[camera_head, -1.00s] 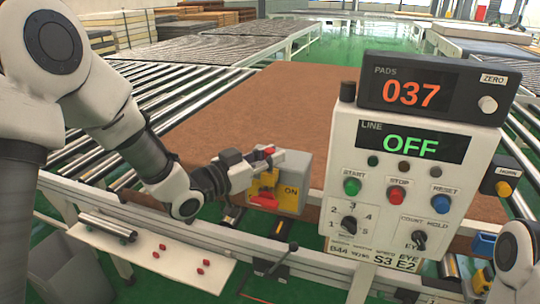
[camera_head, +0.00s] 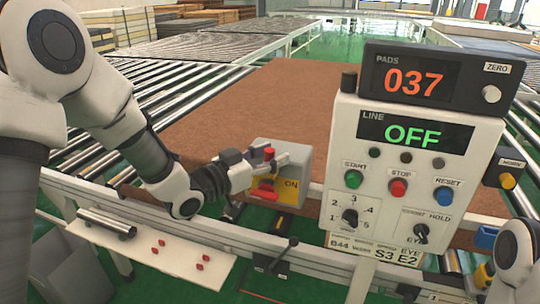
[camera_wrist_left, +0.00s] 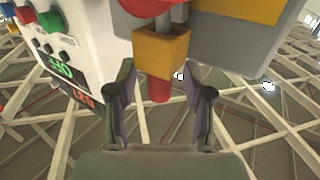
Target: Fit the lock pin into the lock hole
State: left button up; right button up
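The lock pin, a red cylinder (camera_head: 268,153), stands upright at the yellow part of a grey switch box (camera_head: 292,153). In the left wrist view the red pin (camera_wrist_left: 158,90) sticks out of a yellow block (camera_wrist_left: 161,52). How deep it sits cannot be told, and the lock hole itself is hidden. My left gripper (camera_head: 265,165) is at the box; its fingers (camera_wrist_left: 166,85) stand open on both sides of the pin with gaps. My right gripper is out of view.
The control panel (camera_head: 408,183) with its LINE OFF display stands close to the right of the box. A white shelf (camera_head: 130,251) with small red pieces and a metal cylinder (camera_head: 106,222) is at lower left.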

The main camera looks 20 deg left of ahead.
pick_arm(q)
jog(key=v, duration=1.2)
dwell(0.3)
jog(key=s+d+f+g+y, duration=0.1)
jog(key=s+f+g+y, duration=0.2)
jog(key=f, duration=0.9)
jog(key=s+d+f+n+g, duration=0.15)
jog(key=s+f+g, duration=0.3)
jog(key=f, duration=0.65)
jog(key=s+d+f+g+y, duration=0.1)
jog(key=s+f+g+y, duration=0.2)
jog(key=f, duration=0.9)
jog(key=s+a+f+n+g+y, duration=0.2)
jog(key=s+f, duration=0.2)
jog(key=s, duration=0.3)
jog(key=s+a+f+n+g+y, duration=0.1)
jog(key=s+a+f+n+g, duration=0.1)
jog(key=s+f, duration=0.3)
jog(key=s+n, duration=0.1)
jog(key=s, duration=0.2)
jog(key=shift+a+f+y, duration=0.2)
jog(key=shift+a+y, duration=0.05)
jog(key=shift+y, duration=0.15)
jog(key=shift+w+g, duration=0.1)
jog(key=shift+g, duration=0.15)
